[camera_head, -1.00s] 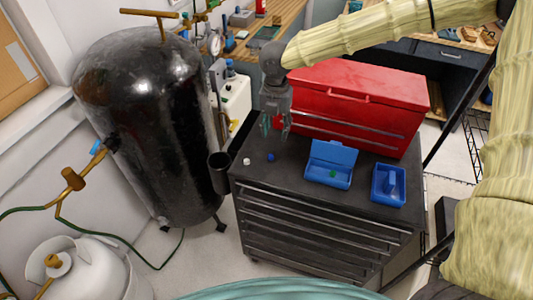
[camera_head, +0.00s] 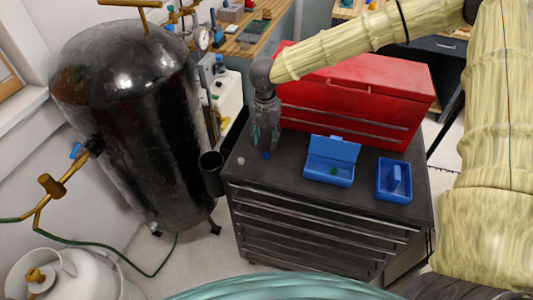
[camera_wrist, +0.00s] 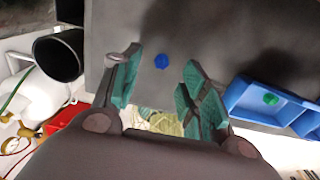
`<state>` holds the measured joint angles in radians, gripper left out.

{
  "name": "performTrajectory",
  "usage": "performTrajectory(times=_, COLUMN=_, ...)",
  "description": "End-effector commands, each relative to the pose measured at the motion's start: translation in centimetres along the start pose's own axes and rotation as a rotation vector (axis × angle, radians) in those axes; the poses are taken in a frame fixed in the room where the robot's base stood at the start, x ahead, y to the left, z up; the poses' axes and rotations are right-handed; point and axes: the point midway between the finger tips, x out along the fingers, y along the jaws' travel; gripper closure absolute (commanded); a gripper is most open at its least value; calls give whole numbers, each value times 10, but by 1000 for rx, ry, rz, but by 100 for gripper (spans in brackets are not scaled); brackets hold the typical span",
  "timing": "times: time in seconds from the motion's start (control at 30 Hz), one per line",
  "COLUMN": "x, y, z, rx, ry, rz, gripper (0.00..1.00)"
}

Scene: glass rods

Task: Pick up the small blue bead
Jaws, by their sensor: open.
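The small blue bead (camera_head: 266,155) lies on the dark top of the tool cabinet (camera_head: 290,175), near its left end. In the wrist view the bead (camera_wrist: 161,61) shows between and beyond the two teal fingers. My gripper (camera_head: 265,140) points down just above the bead, its fingers spread apart and nothing between them. It also shows in the wrist view (camera_wrist: 158,88). A gap between the fingertips and the bead seems to remain, but its size is hard to tell.
A small white bead (camera_head: 241,161) lies left of the blue one. A blue open box (camera_head: 318,170) with a green bead (camera_head: 333,171) and a blue tray (camera_head: 383,190) stand right. A red toolbox (camera_head: 340,95) stands behind. A black cup (camera_head: 211,162) hangs at the cabinet's left edge.

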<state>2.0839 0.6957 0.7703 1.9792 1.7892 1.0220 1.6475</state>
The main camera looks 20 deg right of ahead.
Motion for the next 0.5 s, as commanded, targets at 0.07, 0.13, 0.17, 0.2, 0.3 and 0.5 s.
performTrajectory(times=0.07, x=4, y=-1, z=0, rx=0, ry=0, rz=0, gripper=56)
performTrajectory(times=0.13, x=6, y=-1, z=0, rx=1, ry=0, rz=0, gripper=56)
performTrajectory(times=0.17, x=7, y=-1, z=0, rx=1, ry=1, rz=0, gripper=56)
performTrajectory(times=0.2, x=8, y=-1, z=0, rx=1, ry=1, rz=0, gripper=56)
performTrajectory(times=0.3, x=13, y=-2, z=-1, rx=2, ry=1, rz=0, gripper=56)
performTrajectory(times=0.5, x=32, y=-5, z=-4, rx=2, ry=3, rz=-1, gripper=56)
